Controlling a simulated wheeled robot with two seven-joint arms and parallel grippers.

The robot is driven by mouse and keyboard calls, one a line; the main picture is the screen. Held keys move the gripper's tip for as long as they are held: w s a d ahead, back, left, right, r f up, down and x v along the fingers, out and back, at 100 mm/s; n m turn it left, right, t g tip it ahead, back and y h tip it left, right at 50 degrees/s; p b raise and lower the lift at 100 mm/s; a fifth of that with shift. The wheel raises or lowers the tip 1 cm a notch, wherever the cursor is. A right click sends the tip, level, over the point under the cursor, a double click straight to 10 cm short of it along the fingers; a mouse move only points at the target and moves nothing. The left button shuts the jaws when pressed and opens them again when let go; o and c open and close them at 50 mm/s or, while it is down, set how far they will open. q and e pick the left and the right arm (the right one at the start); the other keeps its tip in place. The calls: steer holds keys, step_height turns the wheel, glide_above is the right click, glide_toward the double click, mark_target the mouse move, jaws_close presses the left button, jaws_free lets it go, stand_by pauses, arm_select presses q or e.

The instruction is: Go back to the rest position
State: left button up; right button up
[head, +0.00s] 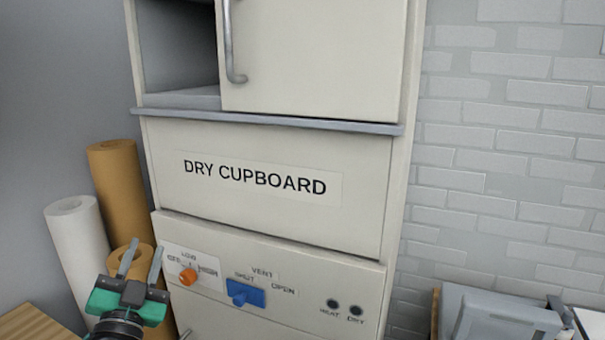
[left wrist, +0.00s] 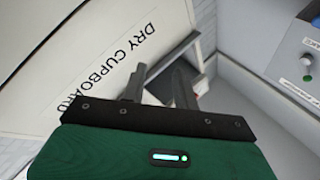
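My left gripper (head: 141,260) is at the lower left of the head view, in front of the dry cupboard's control panel. Its two fingers point up and stand apart with nothing between them. The fingers also show apart and empty in the left wrist view (left wrist: 158,82). The cream dry cupboard (head: 262,180) fills the middle of the head view, and its lettered front (left wrist: 115,65) shows tilted in the left wrist view. My right gripper is in neither view.
The panel has an orange knob (head: 188,276) and a blue vent slider (head: 245,293). The upper door (head: 315,60) leaves an opening at its left. Brown (head: 122,195) and white (head: 78,250) rolls stand at left. A grey device (head: 505,318) sits at lower right.

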arm_select(q)
steer(key=s+f+n+g+y, duration=0.15)
steer(key=s+f+g, duration=0.3)
steer(key=f, duration=0.75)
steer(key=s+f+n+g, duration=0.3)
steer(key=f+g, duration=0.3)
steer(key=f, duration=0.6)
steer(key=s+d+f+g+h, duration=0.1)
steer(key=s+d+f+g, duration=0.1)
steer(key=s+f+g, duration=0.5)
steer(key=s+d+f+g+h, duration=0.25)
steer(key=s+f, duration=0.55)
steer(key=s, duration=0.5)
step_height(320, 180, down, 30)
steer(key=y, duration=0.1)
steer(key=s+a+f+g, duration=0.1)
steer(key=s+f, duration=0.8)
steer(key=f, duration=0.1)
steer(key=s+a+f+g, duration=0.1)
steer(key=s+a+f, duration=0.1)
steer(key=s+f, duration=0.8)
steer(key=shift+s+a+f, duration=0.25)
steer(key=shift+f, duration=0.2)
